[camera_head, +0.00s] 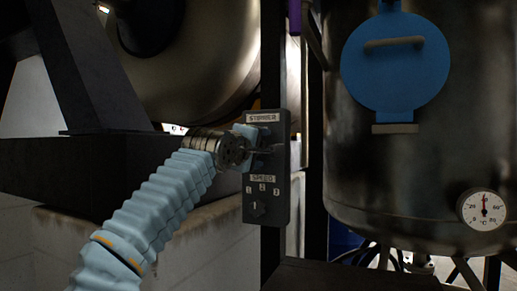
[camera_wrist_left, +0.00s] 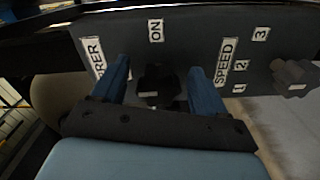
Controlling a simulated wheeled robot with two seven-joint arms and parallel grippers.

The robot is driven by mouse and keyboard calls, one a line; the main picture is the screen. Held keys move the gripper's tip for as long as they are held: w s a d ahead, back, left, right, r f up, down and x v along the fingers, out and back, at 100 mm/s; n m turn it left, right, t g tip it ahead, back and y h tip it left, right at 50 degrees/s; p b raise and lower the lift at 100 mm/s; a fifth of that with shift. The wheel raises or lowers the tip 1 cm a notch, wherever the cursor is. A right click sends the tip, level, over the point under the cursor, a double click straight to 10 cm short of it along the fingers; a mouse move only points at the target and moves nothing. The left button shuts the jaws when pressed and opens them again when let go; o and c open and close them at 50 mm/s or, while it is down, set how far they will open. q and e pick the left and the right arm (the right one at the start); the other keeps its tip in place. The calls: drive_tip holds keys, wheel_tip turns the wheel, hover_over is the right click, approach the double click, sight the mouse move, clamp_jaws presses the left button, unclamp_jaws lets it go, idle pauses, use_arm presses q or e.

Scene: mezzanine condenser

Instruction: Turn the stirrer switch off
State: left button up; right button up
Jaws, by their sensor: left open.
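The dark grey control box (camera_head: 281,190) is mounted on an upright post in the middle of the head view. Its upper label reads STIRRER, its lower label SPEED. My left gripper (camera_head: 266,147) is at the upper part of the box, in front of the stirrer switch. In the left wrist view, the dark stirrer switch (camera_wrist_left: 160,83) with a pale mark lies between the two blue fingers of my left gripper (camera_wrist_left: 159,70). The gripper is open, with a finger on each side; I cannot tell if either touches. An ON label (camera_wrist_left: 156,31) is beside the switch. My right gripper is out of view.
The speed knob (camera_head: 257,209) is low on the same box, below the numbers 1 to 3. A steel vessel (camera_head: 420,165) with a blue hatch (camera_head: 395,75) and a round dial gauge (camera_head: 482,210) stands at right. A large metal drum (camera_head: 205,60) and dark beams fill the left.

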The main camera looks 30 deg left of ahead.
use_arm(q)
drive_tip(key=s+d+b, duration=0.1)
drive_tip(key=s+b, duration=0.3)
drive_tip(key=s, duration=0.9)
drive_tip(key=shift+s, duration=0.4)
